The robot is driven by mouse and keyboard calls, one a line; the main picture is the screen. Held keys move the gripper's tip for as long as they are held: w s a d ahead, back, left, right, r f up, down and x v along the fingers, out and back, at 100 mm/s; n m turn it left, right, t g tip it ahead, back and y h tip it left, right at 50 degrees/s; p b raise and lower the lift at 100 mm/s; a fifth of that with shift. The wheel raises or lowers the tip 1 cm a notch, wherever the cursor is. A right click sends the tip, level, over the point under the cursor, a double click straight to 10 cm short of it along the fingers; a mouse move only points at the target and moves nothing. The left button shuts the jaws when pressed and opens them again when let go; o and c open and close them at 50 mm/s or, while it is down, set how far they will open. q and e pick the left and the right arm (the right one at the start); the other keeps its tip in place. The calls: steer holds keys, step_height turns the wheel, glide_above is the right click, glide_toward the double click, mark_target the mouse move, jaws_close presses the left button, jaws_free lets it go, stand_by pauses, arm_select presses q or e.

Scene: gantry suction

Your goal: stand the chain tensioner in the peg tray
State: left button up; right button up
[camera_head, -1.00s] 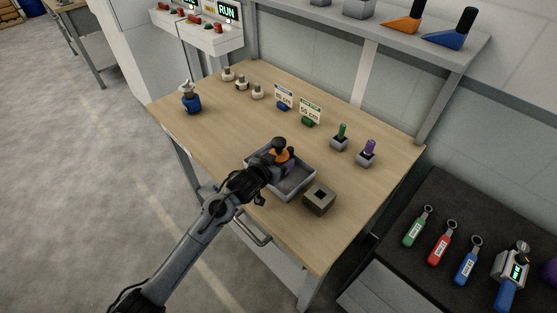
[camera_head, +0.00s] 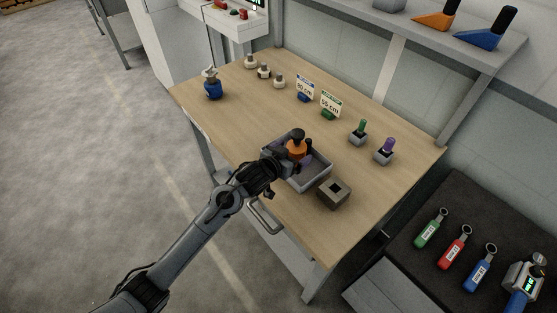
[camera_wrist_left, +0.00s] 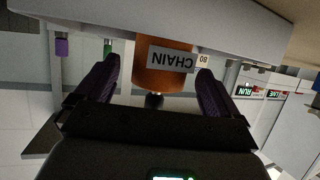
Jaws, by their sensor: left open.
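The chain tensioner (camera_head: 297,148) is an orange cylinder with a black knob. It stands upright in the grey tray (camera_head: 315,183) near the table's front edge. In the left wrist view, which is upside down, its orange body (camera_wrist_left: 160,76) carries a label reading CHAIN. My left gripper (camera_head: 296,159) is open, with its dark purple fingers on either side of the tensioner; the left wrist view shows gaps beside it. The tensioner's base and the tray floor under it are partly hidden. My right gripper is not in view.
Sign cards, small pale knobs and a blue bottle (camera_head: 213,87) stand farther back. The table's left middle is clear.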

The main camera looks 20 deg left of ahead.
arm_select(q)
steer(key=p+v, duration=0.2)
steer(key=v, duration=0.7)
steer(key=s+f+g, duration=0.3)
steer(key=s+f, duration=0.1)
steer(key=s, duration=0.6)
steer(key=s+f+g+y, duration=0.1)
steer(key=s+f+g, duration=0.2)
steer(key=s, duration=0.7)
steer(key=s+f+g+y, duration=0.1)
steer(key=s+f+g, duration=0.2)
steer(key=s, duration=0.8)
step_height(320, 180, down, 2)
steer(key=shift+f+g, duration=0.2)
steer(key=shift+g, duration=0.2)
steer(key=shift+r, duration=0.1)
step_height(320, 180, up, 35)
steer(key=p, duration=3.4)
step_height(320, 180, down, 55)
steer(key=b, duration=5.4)
